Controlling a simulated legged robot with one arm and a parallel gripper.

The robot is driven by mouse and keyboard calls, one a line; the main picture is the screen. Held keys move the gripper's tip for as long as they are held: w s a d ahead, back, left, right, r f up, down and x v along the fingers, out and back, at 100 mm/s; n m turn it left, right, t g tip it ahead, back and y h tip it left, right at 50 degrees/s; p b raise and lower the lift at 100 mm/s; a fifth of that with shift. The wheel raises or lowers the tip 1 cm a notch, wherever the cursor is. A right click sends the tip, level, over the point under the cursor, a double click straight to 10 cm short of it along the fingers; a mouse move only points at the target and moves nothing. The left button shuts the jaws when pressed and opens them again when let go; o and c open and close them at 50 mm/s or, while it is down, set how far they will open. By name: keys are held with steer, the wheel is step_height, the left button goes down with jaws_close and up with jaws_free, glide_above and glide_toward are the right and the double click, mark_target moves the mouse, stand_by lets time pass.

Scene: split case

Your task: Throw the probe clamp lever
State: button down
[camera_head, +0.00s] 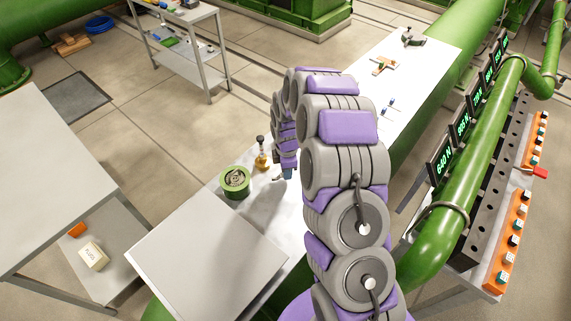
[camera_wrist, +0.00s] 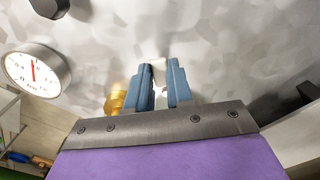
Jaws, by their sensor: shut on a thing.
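My gripper (camera_wrist: 160,80) has two blue fingers close together in the wrist view. A small pale piece (camera_wrist: 158,68) shows between the fingertips; it appears to be the probe clamp lever, though most of it is hidden by the fingers. In the head view my gripper (camera_head: 287,173) is low over the white bench top, mostly covered by my arm. A white dial gauge (camera_wrist: 36,70) with a red needle is at the left of the wrist view. A brass part (camera_wrist: 116,99) stands just left of the fingers.
In the head view a green round fixture (camera_head: 235,183) and a brass post with a dark knob (camera_head: 261,155) stand left of my gripper. A grey panel (camera_head: 205,262) is nearer. Small parts (camera_head: 384,65) lie farther along the bench. Green pipes (camera_head: 440,232) run at right.

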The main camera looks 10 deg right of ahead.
steer(key=m, duration=0.1)
steer(key=s+m+p, duration=0.1)
steer(key=m, duration=0.1)
steer(key=shift+r, duration=0.15)
steer(key=m, duration=0.1)
steer(key=s+m, duration=0.1)
steer(key=shift+a+m+p, duration=0.3)
steer(key=shift+p, duration=0.1)
steer(key=shift+s+a+m+p, duration=0.15)
steer(key=shift+s+a+m, duration=0.05)
steer(key=shift+m, duration=0.55)
steer(key=shift+s+a+m+p, duration=0.15)
steer(key=shift+a+m, duration=0.05)
steer(key=shift+m, duration=0.5)
steer(key=shift+s+a+m+p, duration=0.15)
steer(key=shift+s+a+m, duration=0.05)
steer(key=shift+m, duration=0.55)
steer(key=c, duration=1)
jaws_free()
steer(key=shift+s+a, duration=0.1)
step_height(320, 180, up, 17)
steer(key=p, duration=0.1)
